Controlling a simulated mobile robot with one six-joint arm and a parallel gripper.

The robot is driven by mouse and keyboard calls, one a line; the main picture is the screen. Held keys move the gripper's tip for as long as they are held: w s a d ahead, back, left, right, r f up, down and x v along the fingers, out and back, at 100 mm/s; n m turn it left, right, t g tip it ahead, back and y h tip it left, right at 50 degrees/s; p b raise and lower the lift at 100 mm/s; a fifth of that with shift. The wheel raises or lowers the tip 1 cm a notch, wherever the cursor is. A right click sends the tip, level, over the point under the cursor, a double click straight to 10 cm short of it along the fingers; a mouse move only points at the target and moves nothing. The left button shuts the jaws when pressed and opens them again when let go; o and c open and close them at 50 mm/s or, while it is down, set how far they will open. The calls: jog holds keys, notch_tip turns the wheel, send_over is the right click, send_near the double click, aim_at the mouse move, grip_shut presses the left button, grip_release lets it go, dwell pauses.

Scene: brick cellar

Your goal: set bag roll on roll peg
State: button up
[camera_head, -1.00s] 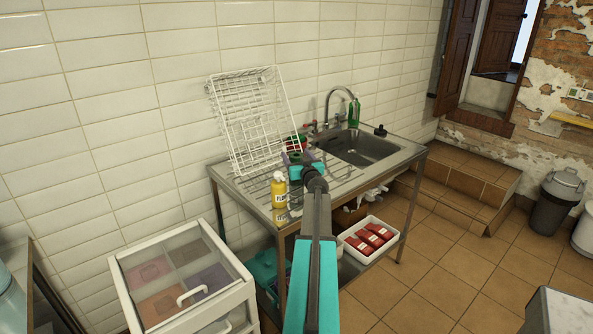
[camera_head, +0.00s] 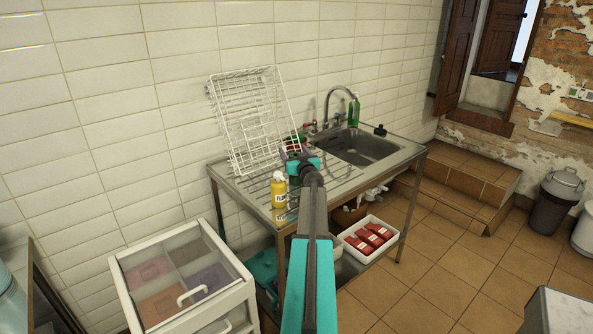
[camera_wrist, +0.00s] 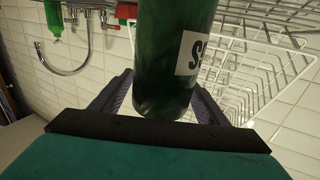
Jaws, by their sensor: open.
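A dark green cylinder (camera_wrist: 178,50) with a white label, partly cut off by the frame, stands between my fingers in the wrist view; it looks like the bag roll, but its label is only partly visible. My gripper (camera_head: 299,158) is open over the left part of the steel sink table. In the wrist view its two fingers (camera_wrist: 164,88) are on either side of the green cylinder, and I cannot tell whether they touch it. In the head view my gripper and arm hide most of the cylinder. I cannot make out the roll peg.
A white wire rack (camera_head: 250,118) leans on the tiled wall behind my gripper. A yellow bottle (camera_head: 279,189) stands close to its left. The sink (camera_head: 362,146) and tap (camera_head: 338,100) are to the right. A white tray (camera_head: 347,256) of red packs is below; a drawer unit (camera_head: 240,290) is front left.

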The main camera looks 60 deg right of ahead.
jog(key=shift+c, duration=0.3)
jog(key=c, duration=1.7)
jog(key=shift+o, duration=0.2)
jog(key=shift+r, duration=0.1)
jog(key=s+a+r, duration=0.4)
jog(key=s+a, duration=0.5)
jog(key=a, duration=0.3)
jog(key=shift+s+a+r+p, duration=0.3)
jog(key=shift+a+r+p, duration=0.05)
jog(key=shift+a+r, duration=0.05)
